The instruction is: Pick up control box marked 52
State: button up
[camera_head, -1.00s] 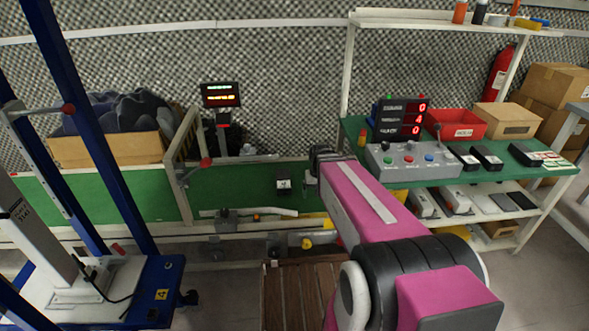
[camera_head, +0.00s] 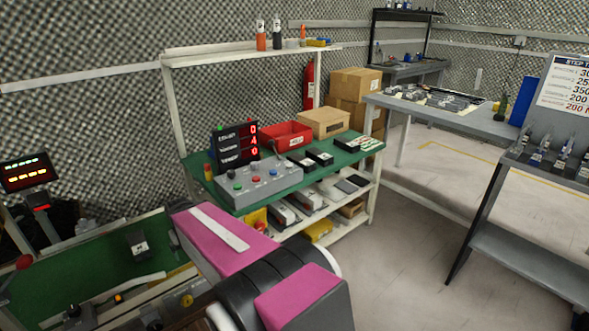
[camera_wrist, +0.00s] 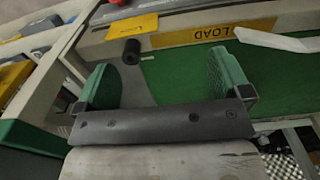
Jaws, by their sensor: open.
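Small black boxes with white labels are the likely control boxes, but I cannot read 52 on any. One black box (camera_head: 137,243) sits on the green surface at the lower left of the head view. More lie on the green-topped bench: a left box (camera_head: 301,161), a middle box (camera_head: 320,157) and a right box (camera_head: 347,144). My gripper (camera_wrist: 163,65) shows in the wrist view with its two green fingers wide apart and nothing between them. It is over the green surface near a yellow LOAD label (camera_wrist: 213,34). In the head view my magenta arm hides most of it.
The bench also holds a grey button console (camera_head: 258,183), a red bin (camera_head: 287,136), a cardboard box (camera_head: 323,123) and a lit red display (camera_head: 236,145). A grey table (camera_head: 450,118) stands at the right. The floor (camera_head: 420,240) between is clear.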

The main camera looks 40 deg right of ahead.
aim_at(308, 166)
jog(key=k+l, duration=0.15)
jog(key=k+l+z, duration=0.15)
jog(key=z, duration=0.3)
jog(key=k+l+z, duration=0.1)
jog(key=l+z, duration=0.3)
